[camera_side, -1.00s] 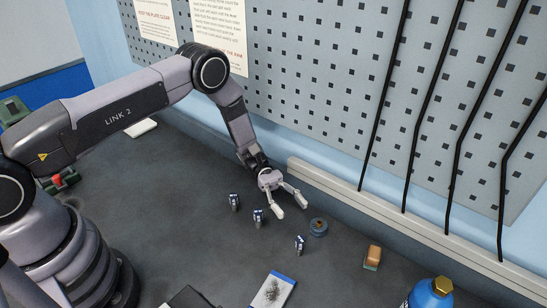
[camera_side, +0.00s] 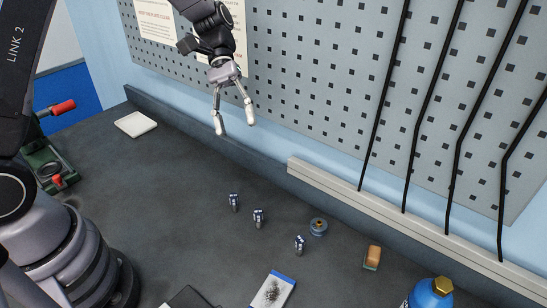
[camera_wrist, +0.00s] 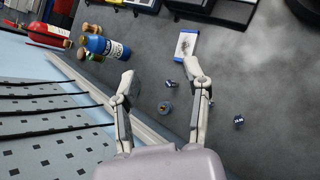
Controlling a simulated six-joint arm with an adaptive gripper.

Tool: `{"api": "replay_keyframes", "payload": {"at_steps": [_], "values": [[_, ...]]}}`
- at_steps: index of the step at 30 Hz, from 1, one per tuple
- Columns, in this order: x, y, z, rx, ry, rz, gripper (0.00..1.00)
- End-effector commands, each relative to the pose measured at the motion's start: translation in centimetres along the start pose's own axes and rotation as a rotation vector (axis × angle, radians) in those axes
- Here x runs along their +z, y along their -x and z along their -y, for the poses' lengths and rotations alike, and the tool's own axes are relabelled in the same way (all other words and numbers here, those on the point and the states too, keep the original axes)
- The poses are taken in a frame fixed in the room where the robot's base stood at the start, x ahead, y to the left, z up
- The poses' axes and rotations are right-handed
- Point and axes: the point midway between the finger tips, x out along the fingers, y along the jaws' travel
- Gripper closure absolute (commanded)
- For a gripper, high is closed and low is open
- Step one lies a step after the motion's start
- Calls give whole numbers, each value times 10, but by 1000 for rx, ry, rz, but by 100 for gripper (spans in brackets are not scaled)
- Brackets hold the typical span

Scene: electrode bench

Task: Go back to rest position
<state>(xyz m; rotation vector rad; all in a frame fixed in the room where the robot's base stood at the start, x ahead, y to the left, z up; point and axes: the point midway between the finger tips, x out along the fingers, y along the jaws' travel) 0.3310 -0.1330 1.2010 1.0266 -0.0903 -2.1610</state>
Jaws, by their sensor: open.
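My gripper (camera_side: 234,127) is open and empty, raised high above the back of the bench in front of the pegboard in the side view. Several small blue-and-white cylinders, such as one at the left (camera_side: 234,202), one in the middle (camera_side: 258,218) and one at the right (camera_side: 299,245), stand on the grey bench below the gripper. A round blue and brass disc-like piece (camera_side: 318,227) lies beside them. My gripper touches none of these.
A pale rail (camera_side: 380,213) with black rods runs along the wall. A green vise (camera_side: 45,160) and white pad (camera_side: 136,124) are at left.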

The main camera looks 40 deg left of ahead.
Motion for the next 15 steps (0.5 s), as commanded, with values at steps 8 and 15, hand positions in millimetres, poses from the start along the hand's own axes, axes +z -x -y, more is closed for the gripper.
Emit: {"api": "replay_keyframes", "payload": {"at_steps": [8, 15], "values": [[90, 52, 56, -179, -283, -435, 53], [143, 75, 116, -336, -494, -817, 53]]}}
